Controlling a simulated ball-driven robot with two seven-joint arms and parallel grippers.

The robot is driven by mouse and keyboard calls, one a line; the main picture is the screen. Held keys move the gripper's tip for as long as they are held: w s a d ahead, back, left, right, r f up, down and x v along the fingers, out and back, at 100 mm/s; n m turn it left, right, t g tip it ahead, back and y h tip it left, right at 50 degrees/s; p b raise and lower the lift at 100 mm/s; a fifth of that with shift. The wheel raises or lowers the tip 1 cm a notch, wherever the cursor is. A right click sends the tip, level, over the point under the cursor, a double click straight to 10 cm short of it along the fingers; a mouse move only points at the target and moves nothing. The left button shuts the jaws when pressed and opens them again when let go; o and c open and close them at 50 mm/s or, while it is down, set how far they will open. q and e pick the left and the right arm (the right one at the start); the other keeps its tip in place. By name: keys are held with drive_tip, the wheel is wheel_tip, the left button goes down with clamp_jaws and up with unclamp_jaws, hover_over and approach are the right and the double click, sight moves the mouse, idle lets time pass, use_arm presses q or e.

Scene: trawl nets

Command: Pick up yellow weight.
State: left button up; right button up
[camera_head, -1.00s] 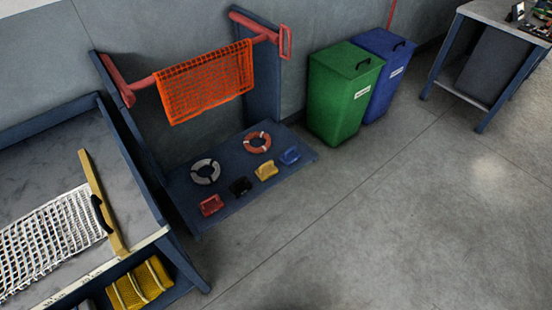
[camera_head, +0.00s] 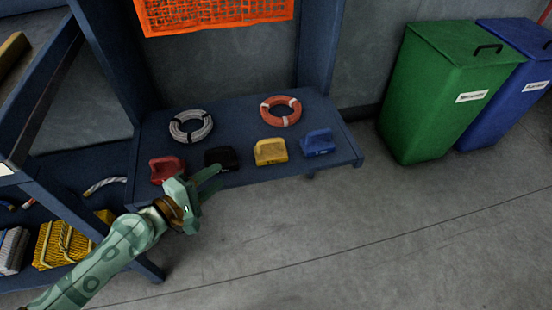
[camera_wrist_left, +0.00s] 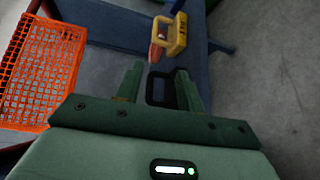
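The yellow weight (camera_head: 270,151), a block with a handle, sits on the blue shelf (camera_head: 240,112) near its front edge, between a black weight (camera_head: 221,157) and a blue weight (camera_head: 319,142). My left gripper (camera_head: 209,181) is open and empty at the shelf's front edge, left of the yellow weight and close to the black one. In the left wrist view the yellow weight (camera_wrist_left: 176,36) lies beyond the fingertips (camera_wrist_left: 160,80), and the black weight (camera_wrist_left: 160,90) shows between the fingers. Whether they touch it I cannot tell. My right gripper is out of view.
A red weight (camera_head: 166,169), a grey ring (camera_head: 190,118) and an orange ring (camera_head: 281,103) share the shelf. An orange net (camera_head: 215,13) hangs above. Green (camera_head: 430,100) and blue (camera_head: 505,85) bins stand right. The floor in front is free.

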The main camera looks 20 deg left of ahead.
sight(267, 143)
use_arm(q)
drive_tip(key=shift+t, duration=0.3)
drive_tip(key=w, duration=0.2)
drive_tip(key=w+d+p, duration=0.1)
drive_tip(key=w, duration=0.1)
drive_tip(key=w+d, duration=0.1)
drive_tip(key=shift+w+d+r+p, duration=0.2)
drive_tip(key=shift+w+r+p, duration=0.1)
drive_tip(key=shift+w+r, duration=0.1)
drive_tip(key=x, duration=0.4)
drive_tip(key=shift+w+d+f, duration=0.15)
drive_tip(key=shift+w+f, duration=0.1)
drive_tip(key=shift+f, duration=0.2)
drive_tip(key=shift+w+d+f, duration=0.1)
drive_tip(key=shift+w+d, duration=0.2)
drive_tip(key=shift+w, duration=0.25)
drive_tip(key=x, duration=0.2)
drive_tip(key=b+x, duration=0.1)
drive_tip(key=x, duration=0.1)
drive_tip(key=shift+s+d+f, duration=0.1)
drive_tip(key=shift+s+d, duration=0.1)
drive_tip(key=shift+d, duration=0.15)
drive_tip(key=shift+w, duration=0.35)
clamp_jaws()
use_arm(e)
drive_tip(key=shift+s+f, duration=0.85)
use_arm(q)
drive_tip(key=shift+s, duration=0.1)
